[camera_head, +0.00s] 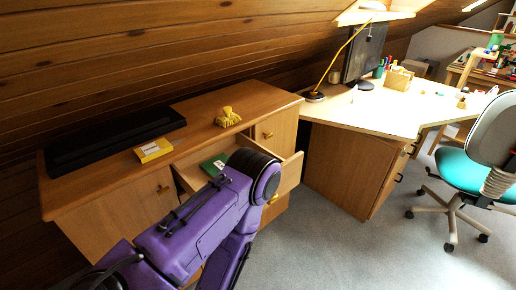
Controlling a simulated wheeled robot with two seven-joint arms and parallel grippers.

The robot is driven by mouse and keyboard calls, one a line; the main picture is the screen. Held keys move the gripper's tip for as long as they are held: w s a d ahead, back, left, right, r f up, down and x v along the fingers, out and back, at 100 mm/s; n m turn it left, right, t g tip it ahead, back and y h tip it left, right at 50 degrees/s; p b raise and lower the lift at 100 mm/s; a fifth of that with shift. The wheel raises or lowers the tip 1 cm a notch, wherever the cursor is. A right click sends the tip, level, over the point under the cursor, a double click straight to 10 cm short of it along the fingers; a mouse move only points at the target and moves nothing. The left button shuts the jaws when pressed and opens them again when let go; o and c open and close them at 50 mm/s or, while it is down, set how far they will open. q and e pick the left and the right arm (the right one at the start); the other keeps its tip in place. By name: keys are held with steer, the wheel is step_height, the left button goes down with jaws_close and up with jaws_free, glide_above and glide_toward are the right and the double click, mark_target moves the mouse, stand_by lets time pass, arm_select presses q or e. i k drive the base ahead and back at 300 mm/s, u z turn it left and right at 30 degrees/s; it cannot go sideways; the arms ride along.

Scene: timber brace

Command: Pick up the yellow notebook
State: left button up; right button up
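A small flat yellow item with a white patch, which looks like the yellow notebook (153,150), lies on top of the wooden cabinet (190,126) near its front edge. It sits just in front of a long black case. A purple arm of mine comes in from the lower left and bends at an elbow in front of the open drawer (291,174). The notebook is clear of the arm, up and to the left of it. Neither gripper shows in this view.
The long black case (113,143) lies along the cabinet's back left. A crumpled yellow object (228,117) sits farther right on top. A green item (213,165) lies in the drawer, partly hidden by my arm. A desk (385,105) and teal chair (470,170) stand right, beyond open carpet.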

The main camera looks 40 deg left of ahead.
mark_target(149, 153)
steer(key=u, duration=1.15)
